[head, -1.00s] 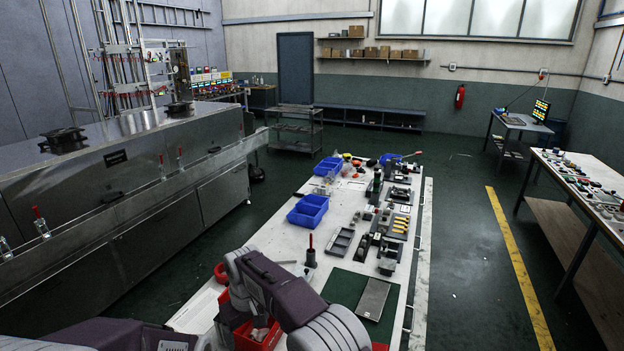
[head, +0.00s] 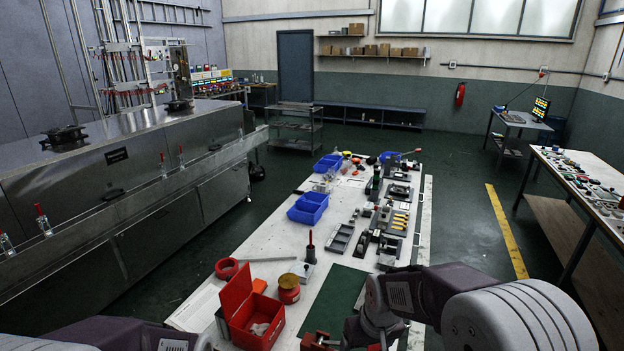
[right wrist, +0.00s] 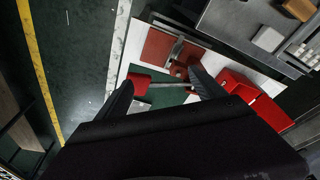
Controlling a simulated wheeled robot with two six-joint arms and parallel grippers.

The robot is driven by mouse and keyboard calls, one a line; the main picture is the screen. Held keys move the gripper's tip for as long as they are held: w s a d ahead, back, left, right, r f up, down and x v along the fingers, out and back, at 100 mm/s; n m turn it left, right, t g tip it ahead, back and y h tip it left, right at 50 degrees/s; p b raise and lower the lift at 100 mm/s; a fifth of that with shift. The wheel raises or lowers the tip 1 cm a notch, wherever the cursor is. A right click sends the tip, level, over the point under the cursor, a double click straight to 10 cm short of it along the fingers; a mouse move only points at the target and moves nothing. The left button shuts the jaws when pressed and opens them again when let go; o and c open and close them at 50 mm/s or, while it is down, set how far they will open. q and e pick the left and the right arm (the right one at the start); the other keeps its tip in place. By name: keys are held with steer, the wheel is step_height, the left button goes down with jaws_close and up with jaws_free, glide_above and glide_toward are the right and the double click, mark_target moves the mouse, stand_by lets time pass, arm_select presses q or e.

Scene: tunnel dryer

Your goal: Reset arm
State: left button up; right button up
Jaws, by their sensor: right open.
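My right arm (head: 440,295) reaches in from the right over the near end of the white workbench (head: 270,245). In the right wrist view my right gripper (right wrist: 161,90) has its two dark fingers wide apart, with nothing held between them. Beyond the fingertips lie red-brown and metal parts and a strip of green mat. In the head view the right fingertips cannot be made out. Of my left arm (head: 90,335) only links show at the lower left; its gripper is out of view.
An open red box (head: 255,315), a red-topped tin (head: 289,291) and a red ring (head: 227,268) stand at the bench's near left. A green mat (head: 338,295) lies beside them. Blue bins (head: 308,208) and several fixtures sit farther back. A steel dryer (head: 120,190) stands left.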

steer(key=s+d+f+m, duration=0.1)
steer(key=s+d+m, duration=0.1)
steer(key=s+d, duration=0.65)
arm_select(q)
step_height(320, 180, down, 9)
steer(key=b, duration=0.9)
steer(key=shift+s, duration=0.2)
arm_select(e)
steer(key=s+a+f, duration=0.1)
steer(key=s+f, duration=0.1)
steer(key=f, duration=0.3)
steer(key=s+a+f+g, duration=0.1)
steer(key=s+a+f, duration=0.1)
steer(key=f, duration=0.3)
steer(key=shift+s+f+m, duration=0.2)
steer(key=shift+s+m, duration=0.1)
steer(key=shift+s, duration=0.15)
arm_select(q)
steer(key=shift+w, duration=0.1)
arm_select(e)
steer(key=shift+w, duration=0.1)
arm_select(q)
steer(key=shift+c, duration=0.3)
